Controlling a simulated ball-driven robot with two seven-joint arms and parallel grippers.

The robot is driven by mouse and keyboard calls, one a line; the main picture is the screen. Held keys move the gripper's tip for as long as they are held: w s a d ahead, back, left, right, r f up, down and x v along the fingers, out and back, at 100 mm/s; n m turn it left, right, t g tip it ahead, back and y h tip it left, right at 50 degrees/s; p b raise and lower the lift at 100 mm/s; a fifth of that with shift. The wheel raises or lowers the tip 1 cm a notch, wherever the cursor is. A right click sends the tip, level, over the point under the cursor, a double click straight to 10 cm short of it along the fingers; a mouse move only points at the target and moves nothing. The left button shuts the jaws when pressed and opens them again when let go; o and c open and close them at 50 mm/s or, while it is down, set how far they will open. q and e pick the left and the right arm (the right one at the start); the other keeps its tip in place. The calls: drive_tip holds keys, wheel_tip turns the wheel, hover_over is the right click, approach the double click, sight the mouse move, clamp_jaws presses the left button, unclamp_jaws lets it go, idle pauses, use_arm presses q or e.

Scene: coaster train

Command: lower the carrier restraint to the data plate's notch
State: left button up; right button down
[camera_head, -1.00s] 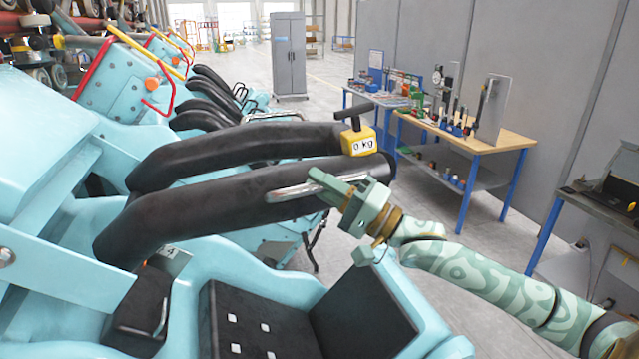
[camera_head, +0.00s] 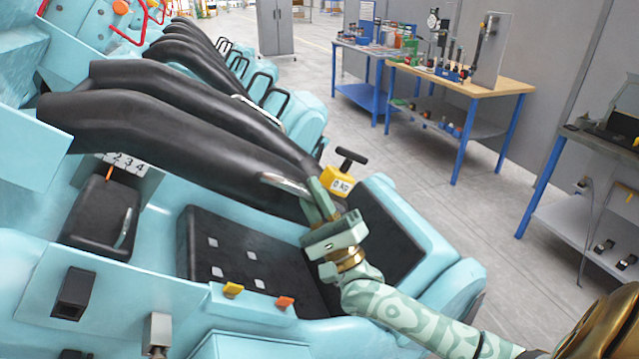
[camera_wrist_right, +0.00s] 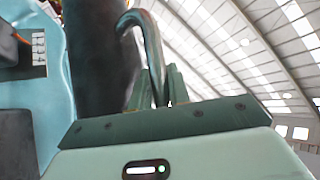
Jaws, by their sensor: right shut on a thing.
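The carrier restraint is a pair of long black padded bars (camera_head: 180,131) slanting down over the teal seat from upper left. My right gripper (camera_head: 316,203) is shut on the metal grab handle (camera_head: 284,183) near the bars' lower end. In the right wrist view the curved handle (camera_wrist_right: 152,45) runs between my fingers, beside the black padding (camera_wrist_right: 95,55). The white data plate (camera_head: 130,162) shows numbers including 2, 3 and 4, with an orange pointer (camera_head: 110,173) at its left part. The plate also shows in the right wrist view (camera_wrist_right: 38,50). My left gripper is out of view.
A yellow gauge (camera_head: 338,184) reading 0 kg, with a black T-handle, is at the bars' lower end. The black seat pad (camera_head: 215,245) lies below the bars. More restraints stand behind. A tool bench (camera_head: 470,83) stands across the open floor.

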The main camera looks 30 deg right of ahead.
sight(303, 215)
drive_tip(key=f+m, duration=0.1)
drive_tip(key=a+f+h+b, duration=0.1)
drive_tip(key=f+m+h+b, duration=0.1)
drive_tip(key=shift+w+a+f+m, duration=0.2)
drive_tip(key=shift+a+f+m, duration=0.1)
drive_tip(key=shift+a+f, duration=0.1)
drive_tip(key=shift+h, duration=0.4)
drive_tip(key=shift+d, duration=0.1)
drive_tip(key=c, duration=1.3)
unclamp_jaws()
drive_tip(key=shift+r, duration=0.1)
drive_tip(key=shift+t, duration=0.3)
drive_tip(key=b+v, duration=0.3)
drive_tip(key=v, duration=1.3)
drive_tip(key=shift+s, duration=0.15)
